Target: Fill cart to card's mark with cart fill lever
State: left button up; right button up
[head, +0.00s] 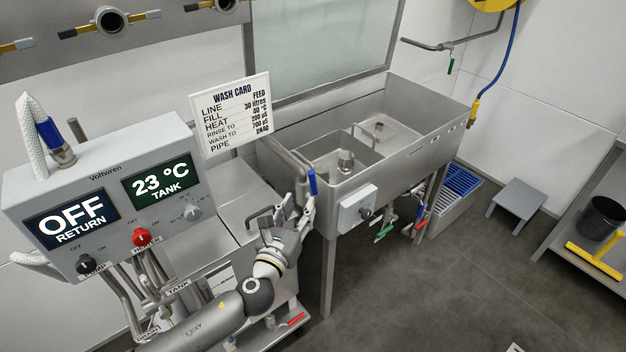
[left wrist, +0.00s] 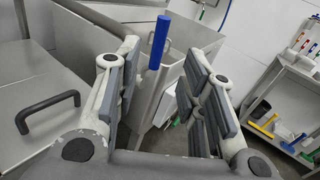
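A blue-handled lever (head: 312,182) stands upright at the left end of the steel sink; it also shows in the left wrist view (left wrist: 159,42). My left gripper (head: 303,207) is open, with its fingers either side of the lever's line in the left wrist view (left wrist: 163,70); I cannot tell if they touch it. The wash card (head: 230,112) reads fill 30 litres. The cart's control box (head: 110,188) shows OFF for return and 23 °C for tank. The cart's steel lid (head: 238,208) is closed. No water level is visible. My right gripper is out of view.
The steel sink (head: 420,115) stands right of the cart, with a grey box (head: 355,208) on its front. Red and green valve handles hang below. A blue-grated drain (head: 458,182), a step stool (head: 517,204) and a shelf with a black bucket (head: 603,218) are at right. Floor between is clear.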

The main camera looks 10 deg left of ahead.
aim_at(311, 183)
pick_arm(q)
jog(key=w, duration=1)
jog(key=shift+w+d, duration=0.3)
jog(key=shift+d, duration=0.1)
grip_shut()
